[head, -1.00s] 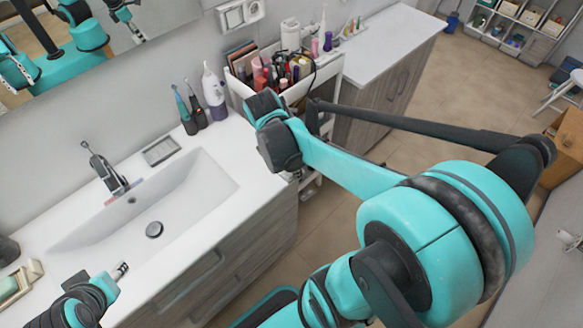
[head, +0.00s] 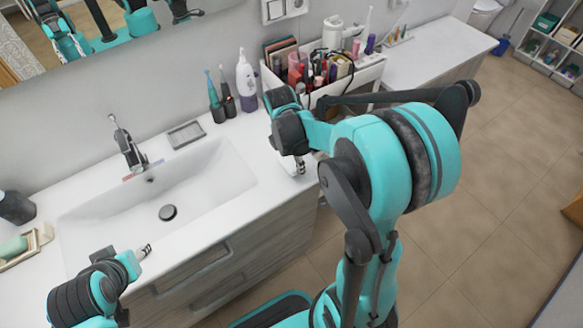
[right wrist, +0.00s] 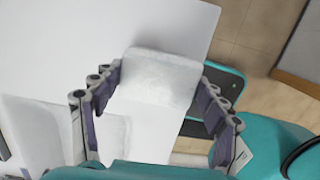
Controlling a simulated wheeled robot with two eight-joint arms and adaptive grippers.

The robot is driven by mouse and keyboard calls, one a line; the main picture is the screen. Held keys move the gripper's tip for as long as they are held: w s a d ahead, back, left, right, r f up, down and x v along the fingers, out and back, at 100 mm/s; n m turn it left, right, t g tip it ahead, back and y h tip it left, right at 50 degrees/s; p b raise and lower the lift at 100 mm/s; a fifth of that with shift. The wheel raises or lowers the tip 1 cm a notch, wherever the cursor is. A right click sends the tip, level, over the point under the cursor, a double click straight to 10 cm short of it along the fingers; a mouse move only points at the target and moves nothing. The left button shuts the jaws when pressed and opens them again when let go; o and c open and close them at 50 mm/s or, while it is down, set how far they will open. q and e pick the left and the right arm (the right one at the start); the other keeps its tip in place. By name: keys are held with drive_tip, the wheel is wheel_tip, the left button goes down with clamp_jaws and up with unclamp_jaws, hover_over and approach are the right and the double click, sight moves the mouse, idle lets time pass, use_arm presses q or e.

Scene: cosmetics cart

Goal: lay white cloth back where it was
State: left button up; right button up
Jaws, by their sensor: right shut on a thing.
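The white cloth (right wrist: 160,78) shows in the right wrist view as a pale, soft-edged piece between the fingers of my right gripper (right wrist: 162,84), which is shut on it. The cloth's end spreads past the fingertips, over the white countertop (right wrist: 175,25). In the head view my right gripper (head: 298,168) is at the counter's front edge, right of the sink. My arm hides most of the cloth there, and I cannot tell if it touches the counter. My left gripper (head: 144,252) is over the front of the sink counter; its finger opening is too small to judge.
The sink (head: 205,185) lies left of my right gripper. A soap tray (head: 187,134), dark toothbrush holders (head: 217,113) and a white-purple bottle (head: 246,85) stand along the wall. A cosmetics cart (head: 370,74) stands behind my right arm. Open floor (head: 500,190) lies to the right.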

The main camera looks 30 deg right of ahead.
sight(292, 166)
wheel_tip(292, 166, down, 4)
drive_tip(key=shift+d+r+b, duration=0.1)
drive_tip(key=shift+r+b, duration=0.15)
drive_tip(key=shift+b, duration=0.35)
drive_tip(key=shift+r, duration=0.15)
drive_tip(key=o, duration=1)
drive_tip(key=shift+w, duration=0.1)
